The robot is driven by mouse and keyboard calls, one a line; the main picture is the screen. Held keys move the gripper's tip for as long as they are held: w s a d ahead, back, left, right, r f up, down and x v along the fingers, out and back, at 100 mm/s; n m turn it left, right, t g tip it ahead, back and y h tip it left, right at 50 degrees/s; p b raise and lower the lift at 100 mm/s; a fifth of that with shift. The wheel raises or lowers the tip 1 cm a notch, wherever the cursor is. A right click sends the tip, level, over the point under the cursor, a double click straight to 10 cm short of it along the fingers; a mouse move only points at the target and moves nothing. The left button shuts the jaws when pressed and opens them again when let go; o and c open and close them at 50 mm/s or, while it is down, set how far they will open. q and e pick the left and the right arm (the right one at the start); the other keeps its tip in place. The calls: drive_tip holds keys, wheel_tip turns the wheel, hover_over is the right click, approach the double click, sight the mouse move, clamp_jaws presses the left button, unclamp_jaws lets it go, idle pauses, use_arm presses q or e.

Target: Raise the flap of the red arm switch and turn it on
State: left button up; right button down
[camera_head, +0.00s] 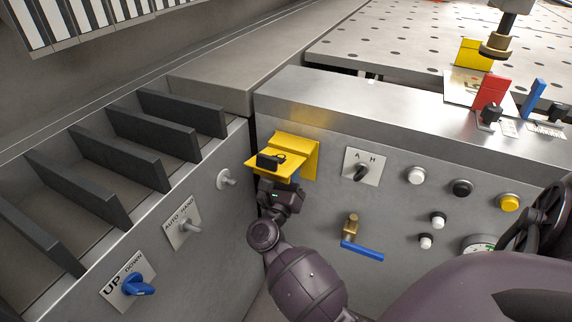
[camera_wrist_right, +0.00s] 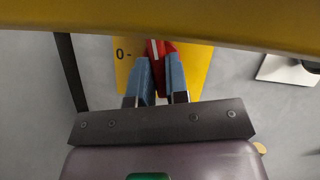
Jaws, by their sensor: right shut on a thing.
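The yellow flap (camera_head: 284,143) stands out from the grey front panel in the head view, raised over the switch. A small black piece (camera_head: 268,161) sits on it. In the wrist view the flap's yellow edge (camera_wrist_right: 190,22) crosses the top. Below it is the red switch knob (camera_wrist_right: 156,48) on a yellow plate (camera_wrist_right: 198,62) marked "0". My right gripper (camera_wrist_right: 161,68) has its blue fingers on either side of the red knob, shut on it. In the head view my right gripper (camera_head: 291,180) is under the flap, which hides the knob there. My left gripper is out of view.
Right of the flap are an A/H selector (camera_head: 362,168), push buttons (camera_head: 416,176) and a blue-handled valve (camera_head: 360,248). The left panel has an UP/DOWN knob (camera_head: 136,285) and an AUTO/HAND switch (camera_head: 187,226). A perforated table (camera_head: 400,45) lies behind.

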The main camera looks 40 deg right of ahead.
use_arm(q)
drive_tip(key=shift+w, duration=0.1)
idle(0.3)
use_arm(e)
drive_tip(key=c, duration=1.1)
unclamp_jaws()
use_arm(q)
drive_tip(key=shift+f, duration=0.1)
use_arm(e)
drive_tip(key=shift+a, duration=0.1)
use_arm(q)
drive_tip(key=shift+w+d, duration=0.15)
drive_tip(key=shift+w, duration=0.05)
use_arm(e)
drive_tip(key=v, duration=1)
drive_tip(key=shift+s+a+f, duration=0.1)
drive_tip(key=shift+s+a, duration=0.1)
drive_tip(key=shift+a, duration=0.05)
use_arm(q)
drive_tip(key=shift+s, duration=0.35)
